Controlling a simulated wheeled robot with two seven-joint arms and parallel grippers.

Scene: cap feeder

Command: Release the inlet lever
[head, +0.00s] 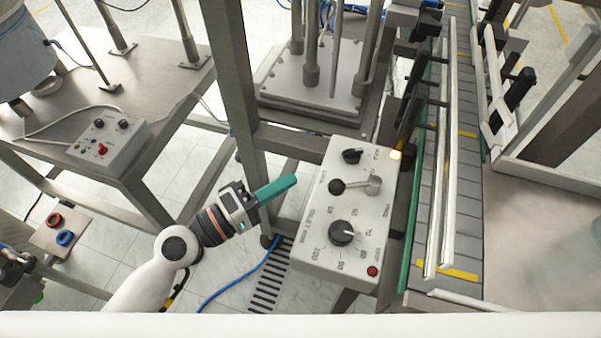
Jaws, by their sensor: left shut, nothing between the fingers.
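A light grey control box (318,240) stands right of the picture's middle. On it a lever (355,186) with a black ball knob (337,187) lies pointing left from its round grey pivot. I take this to be the inlet lever, as the labels are too small to read surely. My left gripper (293,181) has teal fingers, shut and empty. Their tips are left of the box, apart from the lever knob. My right gripper is not in view.
The box also carries a small black knob (352,156), a large dial (342,233) and a red button (372,271). A conveyor (462,220) with rails runs along its right. A steel frame post (236,80) stands behind my left gripper. A second control box (108,140) sits on the left table.

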